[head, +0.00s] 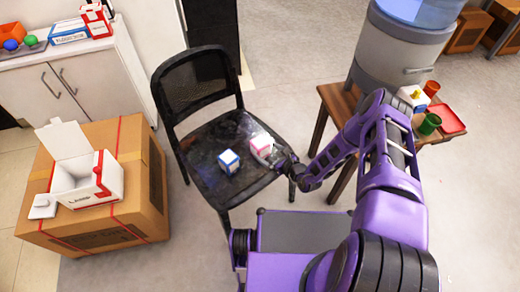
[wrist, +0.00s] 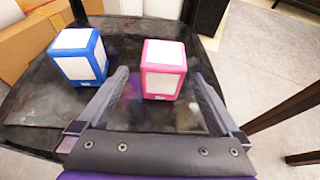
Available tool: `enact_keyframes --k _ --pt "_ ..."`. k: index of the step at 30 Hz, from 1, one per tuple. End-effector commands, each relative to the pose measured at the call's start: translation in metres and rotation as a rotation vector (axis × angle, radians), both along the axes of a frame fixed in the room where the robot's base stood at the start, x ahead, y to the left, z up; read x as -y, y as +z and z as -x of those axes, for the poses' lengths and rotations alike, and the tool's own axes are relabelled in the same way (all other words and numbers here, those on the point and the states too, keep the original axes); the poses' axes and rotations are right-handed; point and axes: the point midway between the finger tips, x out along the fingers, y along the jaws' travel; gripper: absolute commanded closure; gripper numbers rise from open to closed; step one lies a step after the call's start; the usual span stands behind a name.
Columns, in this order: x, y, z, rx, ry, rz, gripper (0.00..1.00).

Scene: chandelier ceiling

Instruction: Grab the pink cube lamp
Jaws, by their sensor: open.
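The pink cube lamp (head: 261,143), a white cube with pink edges, sits on the seat of a black chair (head: 197,158). It also shows in the wrist view (wrist: 163,69), upright on the dark seat. My gripper (head: 272,158) is at the lamp's near right side in the head view. In the wrist view my gripper (wrist: 160,90) is open, with its two fingers spread wide and the pink lamp between and slightly beyond their tips. I cannot tell whether either finger touches it.
A blue-edged cube lamp (head: 229,161) stands left of the pink one on the seat; it shows in the wrist view (wrist: 79,57) just outside the left finger. The chair back rises behind. A cardboard box (head: 95,205) stands left, a wooden side table (head: 333,100) right.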

Motion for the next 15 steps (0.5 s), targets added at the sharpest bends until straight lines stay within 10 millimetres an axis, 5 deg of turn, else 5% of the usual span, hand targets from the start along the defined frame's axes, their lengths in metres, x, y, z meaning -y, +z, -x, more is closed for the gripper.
enact_keyframes --k 15 --pt "-0.031 -0.019 -0.045 0.001 0.002 0.001 0.00"
